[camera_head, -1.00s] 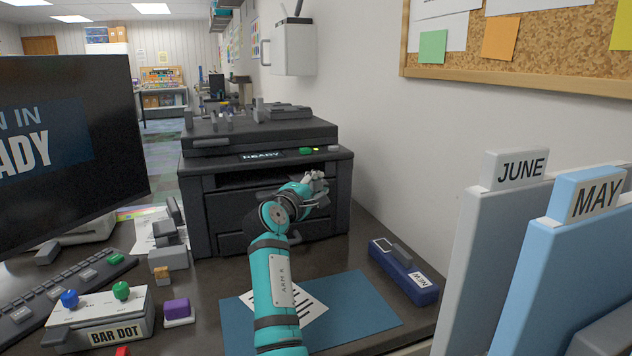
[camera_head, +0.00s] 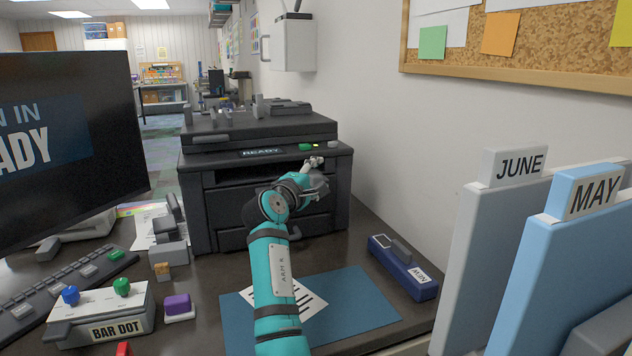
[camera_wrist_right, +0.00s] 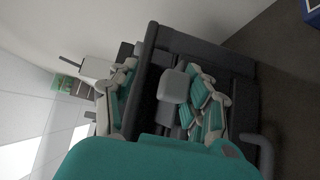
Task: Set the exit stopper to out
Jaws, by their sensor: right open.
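The dark printer (camera_head: 225,205) stands against the wall. Its front has a READY display, a green button (camera_head: 306,147) and a small light grey piece (camera_head: 333,144) to the right. My right gripper (camera_head: 317,168) is open at the printer's front right, just below that panel; whether it touches is unclear. In the right wrist view my gripper (camera_wrist_right: 163,105) has its fingers apart, with a light grey rounded block (camera_wrist_right: 173,87) showing between them. I cannot tell which part is the exit stopper; the arm and gripper hide part of the printer's front. My left gripper is out of view.
A blue stapler-like device (camera_head: 404,268) lies right of a blue mat (camera_head: 358,305) with a striped sheet. Calendar-like binders (camera_head: 490,245) stand at right. A monitor (camera_head: 70,150), keyboard and BAR DOT box (camera_head: 100,315) crowd the left. Bare desk shows right of the printer.

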